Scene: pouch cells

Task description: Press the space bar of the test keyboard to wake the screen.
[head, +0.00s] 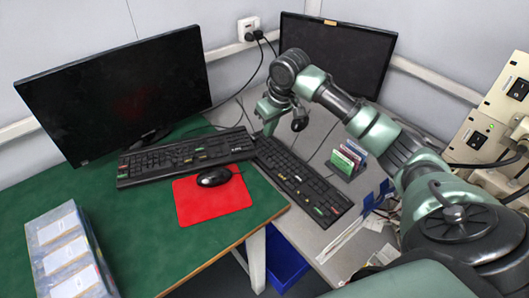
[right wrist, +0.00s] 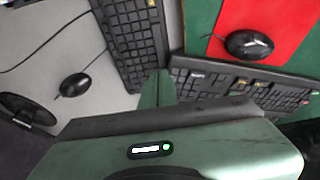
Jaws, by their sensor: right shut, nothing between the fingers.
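Two black keyboards are in the head view, and I cannot tell by any label which is the test one. One keyboard (head: 185,158) lies on the green desk (head: 130,215), the other (head: 300,182) on the grey desk (head: 330,225). Both show in the right wrist view, the green-desk one (right wrist: 240,88) at right, the grey-desk one (right wrist: 130,38) at upper left. Neither space bar stands out clearly. My right gripper (head: 268,128) is shut and empty, above the gap where the keyboards' far ends meet; its fingers show in the wrist view (right wrist: 157,88). My left gripper is out of view.
The left screen (head: 115,92) and right screen (head: 338,55) are dark. A black mouse (head: 214,176) sits on a red mat (head: 205,205). A small card rack (head: 348,160) stands right of the grey-desk keyboard. A box (head: 65,250) is at front left; a blue bin (head: 285,262) is below.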

